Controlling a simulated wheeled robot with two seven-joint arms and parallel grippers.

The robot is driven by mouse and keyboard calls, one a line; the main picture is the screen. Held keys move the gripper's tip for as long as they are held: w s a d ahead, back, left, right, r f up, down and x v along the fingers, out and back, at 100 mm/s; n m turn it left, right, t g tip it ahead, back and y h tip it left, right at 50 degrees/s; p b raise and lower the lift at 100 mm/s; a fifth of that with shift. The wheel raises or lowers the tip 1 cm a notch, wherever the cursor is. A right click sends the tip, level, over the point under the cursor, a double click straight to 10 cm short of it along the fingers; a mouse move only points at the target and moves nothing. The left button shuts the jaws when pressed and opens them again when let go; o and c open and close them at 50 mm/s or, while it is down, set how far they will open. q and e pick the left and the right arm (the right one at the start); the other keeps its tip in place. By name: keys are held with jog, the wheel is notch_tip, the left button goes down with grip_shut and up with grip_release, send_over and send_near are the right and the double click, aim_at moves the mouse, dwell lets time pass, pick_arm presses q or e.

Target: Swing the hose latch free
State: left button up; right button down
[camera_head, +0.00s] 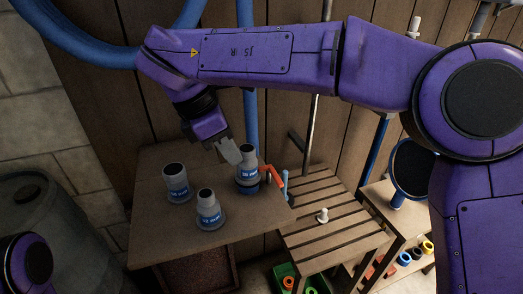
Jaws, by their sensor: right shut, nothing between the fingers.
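A grey fitting with a blue base and a label (246,177) stands upright near the right edge of the wooden table (160,240). An orange-red lever (274,177) sticks out from its right side; I take it to be the latch. My right gripper (231,153) reaches down from above with its fingers shut and empty. Its fingertips are just left of the fitting's neck; I cannot tell whether they touch it. The lever lies beyond the fitting, apart from the fingers. Of my left arm only a purple part shows at the bottom left corner; its gripper is out of view.
Two similar grey labelled pieces stand on the table, one at the left (176,183) and one at the front (209,211). A slatted wooden bench (330,235) holds a small white knob (322,216). A blue hose (90,45) curves at upper left. A dark barrel (45,215) stands left.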

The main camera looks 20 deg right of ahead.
jog(key=shift+w, duration=0.1)
jog(key=p+x, duration=0.1)
jog(key=x, duration=0.9)
jog(key=shift+d, duration=0.1)
jog(key=d, duration=0.1)
jog(key=d+p, duration=0.1)
jog(key=shift+d+r+p, duration=0.2)
jog(key=shift+d+p, duration=0.1)
jog(key=shift+d+f, duration=0.15)
jog(key=shift+d, duration=0.55)
jog(key=shift+a, duration=0.1)
